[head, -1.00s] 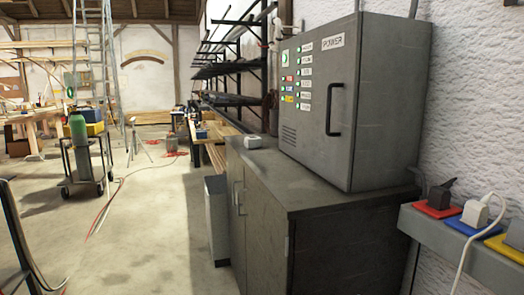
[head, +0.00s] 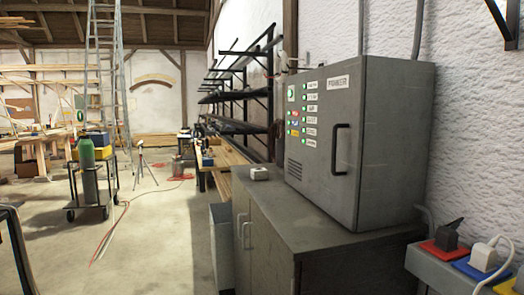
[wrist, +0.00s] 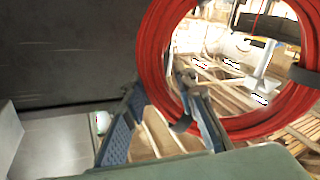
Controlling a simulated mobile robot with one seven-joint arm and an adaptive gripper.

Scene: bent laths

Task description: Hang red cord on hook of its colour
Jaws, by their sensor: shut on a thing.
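The red cord (wrist: 151,50) is a round coil with dark straps around it, large in the wrist view. My gripper (wrist: 160,98) shows below and left of its middle, its two fingers reaching up to the coil's lower left rim. The gripper is shut on the red cord, though the exact contact is partly hidden by the fingers. Neither the cord nor my gripper shows in the head view. I cannot make out a red hook in either view.
A grey power cabinet (head: 395,150) stands on a dark cupboard (head: 270,225). At right, a grey ledge (head: 428,268) bears plugs on red (head: 438,250), blue and yellow plates. A dark bracket (head: 506,28) is on the white wall. Open floor (head: 150,235) lies left.

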